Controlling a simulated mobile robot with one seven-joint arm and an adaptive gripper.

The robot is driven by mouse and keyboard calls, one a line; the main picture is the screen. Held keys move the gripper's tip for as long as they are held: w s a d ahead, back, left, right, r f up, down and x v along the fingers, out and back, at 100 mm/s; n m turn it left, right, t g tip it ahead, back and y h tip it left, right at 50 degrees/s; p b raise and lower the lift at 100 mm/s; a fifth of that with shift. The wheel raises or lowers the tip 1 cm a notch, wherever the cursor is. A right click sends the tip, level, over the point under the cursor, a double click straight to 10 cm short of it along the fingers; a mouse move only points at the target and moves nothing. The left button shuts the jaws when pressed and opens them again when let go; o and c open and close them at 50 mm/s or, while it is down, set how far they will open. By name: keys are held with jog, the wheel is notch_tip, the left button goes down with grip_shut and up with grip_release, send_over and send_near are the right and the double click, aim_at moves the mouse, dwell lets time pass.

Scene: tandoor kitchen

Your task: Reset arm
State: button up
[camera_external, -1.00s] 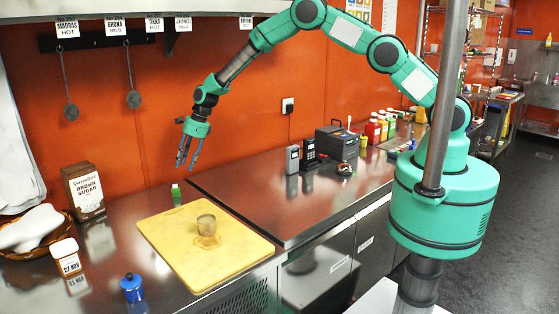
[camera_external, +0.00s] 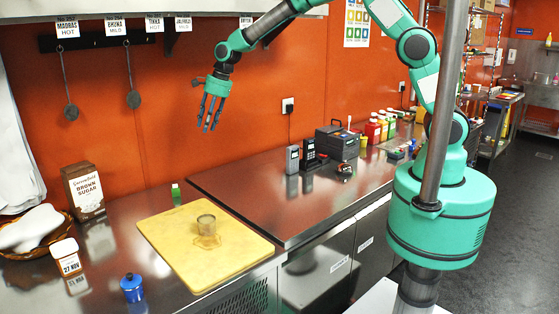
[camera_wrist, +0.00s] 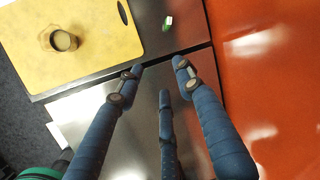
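My gripper (camera_external: 211,113) is raised above the steel counter in the external view, its fingers pointing down and spread apart. It is open and empty. In the wrist view the fingers (camera_wrist: 153,80) are apart with only counter below them. In the wrist view the cup (camera_wrist: 63,40) is at the upper left on the board (camera_wrist: 100,58).
A blue jar (camera_external: 132,288), a brown sugar box (camera_external: 84,191) and a basket (camera_external: 38,248) are at left. Handsets (camera_external: 310,153), a black box (camera_external: 338,141) and bottles (camera_external: 374,131) line the right counter. Ladles (camera_external: 70,112) hang on the wall.

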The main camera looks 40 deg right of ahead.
jog(key=s+d+r+n+t+h+b, duration=0.1)
jog(key=s+d+r+n+b, duration=0.3)
jog(key=s+d+r+n, duration=0.5)
jog(key=s+d+r+n+t+h+b, duration=0.1)
jog(key=s+d+r+n+b, duration=0.3)
jog(key=s+d+r, duration=0.65)
jog(key=s+d+f, duration=0.4)
jog(key=s+d, duration=0.7)
jog(key=d, duration=0.1)
jog(key=s+d+f+t+h, duration=0.1)
jog(key=s+d+f, duration=0.2)
jog(key=s+d, duration=0.9)
jog(key=shift+s+d+f, duration=0.25)
jog(key=shift+d+f, duration=0.1)
jog(key=shift+d, duration=0.4)
